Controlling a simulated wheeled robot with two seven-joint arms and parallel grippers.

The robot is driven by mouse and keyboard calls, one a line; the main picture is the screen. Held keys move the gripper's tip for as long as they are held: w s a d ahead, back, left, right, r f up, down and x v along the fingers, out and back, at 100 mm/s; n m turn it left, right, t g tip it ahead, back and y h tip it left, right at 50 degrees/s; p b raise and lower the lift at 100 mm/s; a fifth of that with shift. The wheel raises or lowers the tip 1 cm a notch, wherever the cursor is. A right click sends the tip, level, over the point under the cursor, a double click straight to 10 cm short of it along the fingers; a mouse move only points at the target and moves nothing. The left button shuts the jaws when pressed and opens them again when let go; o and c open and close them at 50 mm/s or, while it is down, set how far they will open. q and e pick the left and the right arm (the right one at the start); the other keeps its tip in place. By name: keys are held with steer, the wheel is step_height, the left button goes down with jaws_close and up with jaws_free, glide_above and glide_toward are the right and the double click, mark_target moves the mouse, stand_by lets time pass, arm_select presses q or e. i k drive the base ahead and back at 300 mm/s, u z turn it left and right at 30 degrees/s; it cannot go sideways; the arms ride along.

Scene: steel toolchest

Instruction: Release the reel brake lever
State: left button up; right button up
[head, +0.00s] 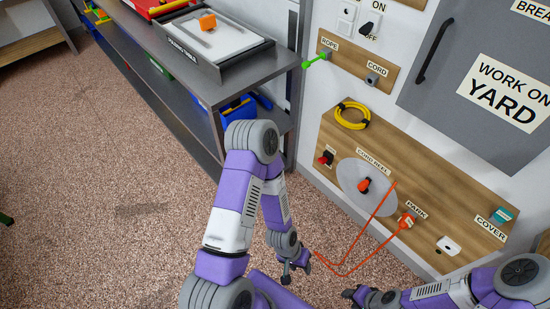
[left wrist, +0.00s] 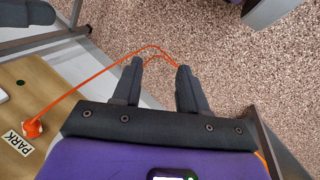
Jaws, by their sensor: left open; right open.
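The cord reel (head: 352,174) is a pale disc with an orange-and-black hub, on the lower wooden board. A small red lever (head: 327,157) on a dark mount sits at the board's left; its label is not readable, so I cannot tell if it is the brake lever. An orange cord (head: 350,268) hangs in a loop from the reel to the PARK socket (head: 406,221). My left gripper (head: 295,276) is open and empty, low in front of the board; in the left wrist view (left wrist: 160,64) the cord passes beyond its fingertips. My right gripper (head: 352,295) is open at the bottom edge, apart from the board.
A grey workbench (head: 225,88) with a lower shelf stands at left. A coiled yellow rope (head: 352,115), a green peg (head: 316,59) and a grey cabinet door (head: 455,85) are on the wall. A teal COVER part (head: 502,214) is at right. The carpet (head: 110,200) is clear.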

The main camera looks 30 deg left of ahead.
mark_target(322, 160)
steer(key=u, duration=0.65)
steer(key=k, duration=0.55)
steer(key=u, duration=0.6)
steer(key=i, duration=1.45)
steer(key=z, duration=0.05)
